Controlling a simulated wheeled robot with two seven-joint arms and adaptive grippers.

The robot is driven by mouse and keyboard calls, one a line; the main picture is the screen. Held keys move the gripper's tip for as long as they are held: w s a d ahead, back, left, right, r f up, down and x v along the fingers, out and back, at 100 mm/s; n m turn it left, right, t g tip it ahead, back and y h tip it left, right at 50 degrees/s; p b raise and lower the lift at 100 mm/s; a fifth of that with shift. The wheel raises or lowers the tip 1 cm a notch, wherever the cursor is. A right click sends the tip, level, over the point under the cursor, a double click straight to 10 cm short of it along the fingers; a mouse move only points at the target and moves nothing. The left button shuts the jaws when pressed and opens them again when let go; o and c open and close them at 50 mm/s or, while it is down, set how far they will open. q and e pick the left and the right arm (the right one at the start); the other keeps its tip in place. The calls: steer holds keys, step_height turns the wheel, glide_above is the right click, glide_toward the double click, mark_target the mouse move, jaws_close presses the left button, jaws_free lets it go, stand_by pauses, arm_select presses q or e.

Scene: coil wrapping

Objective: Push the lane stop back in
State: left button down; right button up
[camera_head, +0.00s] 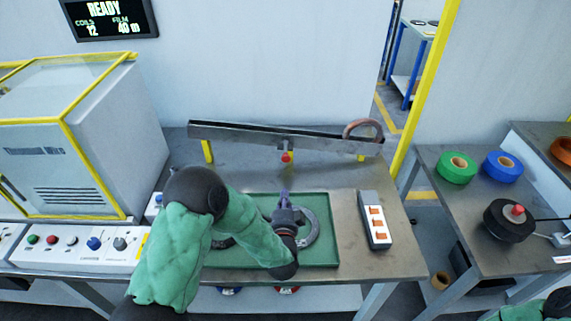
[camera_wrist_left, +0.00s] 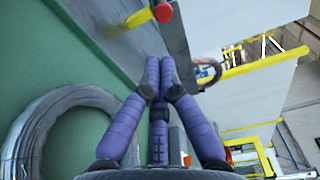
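The lane stop is a red knob (camera_head: 287,157) on a small grey block at the middle of the sloped metal lane's (camera_head: 240,134) front side. It also shows at the top of the left wrist view (camera_wrist_left: 163,12). My left gripper (camera_head: 284,194) is over the green tray, its purple fingers pointing at the lane, short of the red knob. In the left wrist view the fingertips (camera_wrist_left: 160,62) are together with nothing visible between them. A copper-coloured coil (camera_head: 362,126) is at the lane's right end. My right gripper is out of view; only part of that arm shows at bottom right.
The green tray (camera_head: 328,258) holds grey coils (camera_head: 318,228), partly hidden by my left arm. A wrapping machine (camera_head: 70,150) and button panel (camera_head: 75,246) are at left. Film rolls (camera_head: 456,167) lie on the right table.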

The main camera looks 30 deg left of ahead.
mark_target(286, 161)
arm_select(q)
steer(key=shift+w, duration=0.1)
steer(key=b+x, duration=0.5)
steer(key=x, duration=0.9)
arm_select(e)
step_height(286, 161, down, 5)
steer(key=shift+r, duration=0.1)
